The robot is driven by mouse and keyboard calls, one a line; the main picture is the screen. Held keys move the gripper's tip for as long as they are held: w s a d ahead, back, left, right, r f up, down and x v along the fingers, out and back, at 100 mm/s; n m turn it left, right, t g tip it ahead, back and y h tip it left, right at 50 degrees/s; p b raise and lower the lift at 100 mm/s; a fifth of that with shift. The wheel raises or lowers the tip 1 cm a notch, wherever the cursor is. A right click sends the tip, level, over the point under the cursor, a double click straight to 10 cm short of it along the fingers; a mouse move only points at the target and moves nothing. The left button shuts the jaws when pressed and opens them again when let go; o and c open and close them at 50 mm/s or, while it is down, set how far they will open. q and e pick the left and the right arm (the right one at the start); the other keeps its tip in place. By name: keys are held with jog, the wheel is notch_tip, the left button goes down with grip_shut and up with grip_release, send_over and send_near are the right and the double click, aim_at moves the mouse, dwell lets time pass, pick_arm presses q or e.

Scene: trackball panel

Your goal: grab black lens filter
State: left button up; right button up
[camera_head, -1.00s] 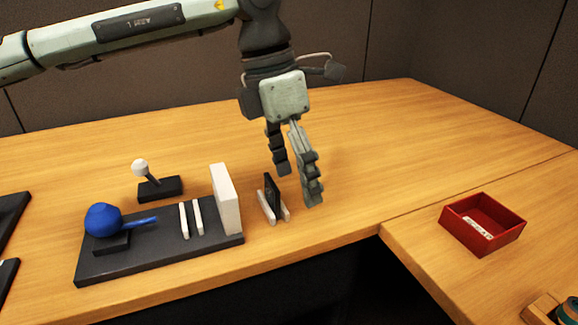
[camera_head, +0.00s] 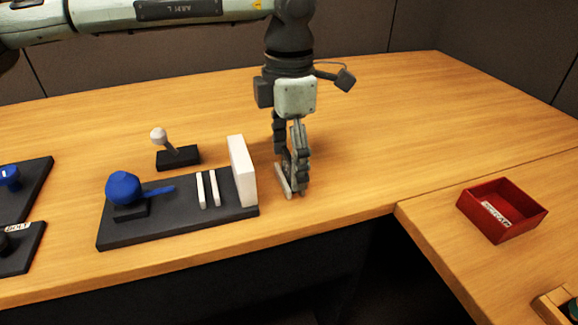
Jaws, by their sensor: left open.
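The black lens filter (camera_head: 286,166) stands upright in a small pale slotted holder (camera_head: 282,184) on the wooden table, right of the white block. My left gripper (camera_head: 290,170) points down over it, with its fingers open on either side of the filter. The fingers hide much of the filter, and I cannot tell whether they touch it. My right gripper is not in view.
A dark panel (camera_head: 150,231) at left carries a blue trackball (camera_head: 123,188), two white strips and a white block (camera_head: 243,172). A joystick (camera_head: 176,156) stands behind it. A red tray (camera_head: 520,222) sits at right. The table behind the gripper is clear.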

pick_arm(q)
jog(key=c, duration=1.2)
